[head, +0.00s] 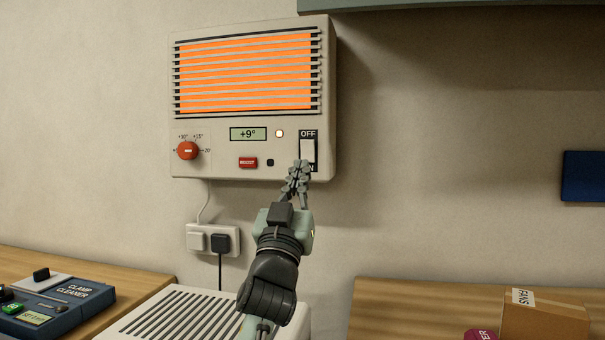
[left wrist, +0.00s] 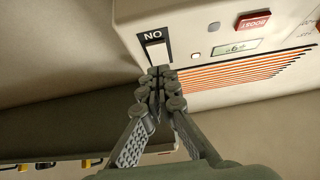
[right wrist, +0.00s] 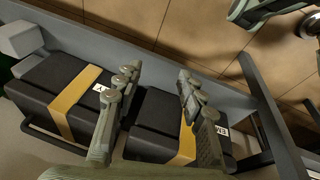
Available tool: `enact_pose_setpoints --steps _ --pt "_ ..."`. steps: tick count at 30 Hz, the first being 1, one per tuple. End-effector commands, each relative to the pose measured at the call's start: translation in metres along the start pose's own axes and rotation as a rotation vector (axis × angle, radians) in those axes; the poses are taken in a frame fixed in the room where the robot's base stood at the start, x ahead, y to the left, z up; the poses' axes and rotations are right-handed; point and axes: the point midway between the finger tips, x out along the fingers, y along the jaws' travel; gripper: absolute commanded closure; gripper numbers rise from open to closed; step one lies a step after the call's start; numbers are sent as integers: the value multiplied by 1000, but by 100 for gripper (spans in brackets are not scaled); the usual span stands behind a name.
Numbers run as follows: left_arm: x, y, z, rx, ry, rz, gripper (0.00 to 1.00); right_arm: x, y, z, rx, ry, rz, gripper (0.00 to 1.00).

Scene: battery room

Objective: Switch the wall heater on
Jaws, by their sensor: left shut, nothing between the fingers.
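The wall heater (head: 253,100) hangs on the wall, its slats glowing orange behind the grille. Its display (head: 248,134) reads +9°, and a small lamp beside it is lit. The white rocker switch (head: 308,148) is at the lower right, with OFF above it; the lower label is partly hidden by my gripper. My left gripper (head: 299,170) is shut and empty, its fingertips at the rocker's lower end. In the left wrist view the rocker (left wrist: 156,52) shows just beyond the fingertips (left wrist: 160,78); contact is unclear. My right gripper (right wrist: 158,82) is open, away from the heater.
A red dial (head: 187,151) and red BOOST button (head: 248,162) sit on the heater front. A socket strip (head: 212,239) with two plugs is below. A wooden bench with a clamp cleaner (head: 62,303) stands left. Black batteries (right wrist: 60,85) lie below my right gripper.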

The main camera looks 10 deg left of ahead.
Motion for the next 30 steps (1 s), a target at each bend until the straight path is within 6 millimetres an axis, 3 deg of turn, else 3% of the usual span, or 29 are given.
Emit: enact_pose_setpoints --steps 1,6,12,18,30 --pt "-8 -1 6 -2 -4 0 100 4 0 3 0 -5 1 60" --pt "-52 0 17 -4 -5 0 100 -28 6 -5 -2 17 19 60" --pt "-84 0 23 -3 -2 0 100 -51 9 -7 -2 24 31 60" --pt "-96 0 25 -2 0 0 100 -61 11 -8 -2 26 37 60" --pt "-98 -3 26 9 -5 -5 100 -61 12 -10 -2 30 38 60"
